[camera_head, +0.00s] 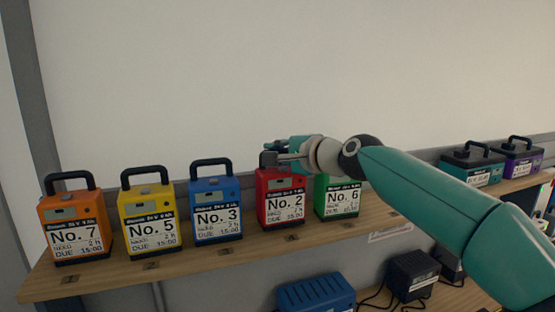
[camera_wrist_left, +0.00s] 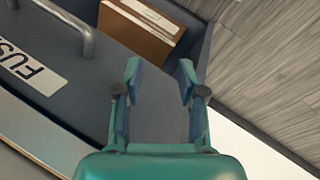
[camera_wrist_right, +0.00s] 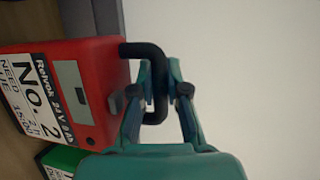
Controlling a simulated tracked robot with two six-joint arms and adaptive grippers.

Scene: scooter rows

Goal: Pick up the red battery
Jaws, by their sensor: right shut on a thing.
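The red battery (camera_head: 282,196), labelled No. 2, stands upright on the wooden shelf between the blue and green batteries. My right gripper (camera_head: 270,158) reaches in from the right and is at its top. In the right wrist view my right gripper (camera_wrist_right: 160,80) is shut on the black handle of the red battery (camera_wrist_right: 75,90). In the head view the handle is mostly hidden by the gripper. My left gripper (camera_wrist_left: 160,75) is open and empty in the left wrist view, above a grey surface; it is outside the head view.
Orange No. 7 (camera_head: 76,225), yellow No. 5 (camera_head: 149,218), blue No. 3 (camera_head: 216,208) and green No. 6 (camera_head: 340,200) share the shelf (camera_head: 120,272). Teal (camera_head: 472,168) and purple (camera_head: 520,160) batteries stand far right. A brown box (camera_wrist_left: 145,30) lies near my left gripper.

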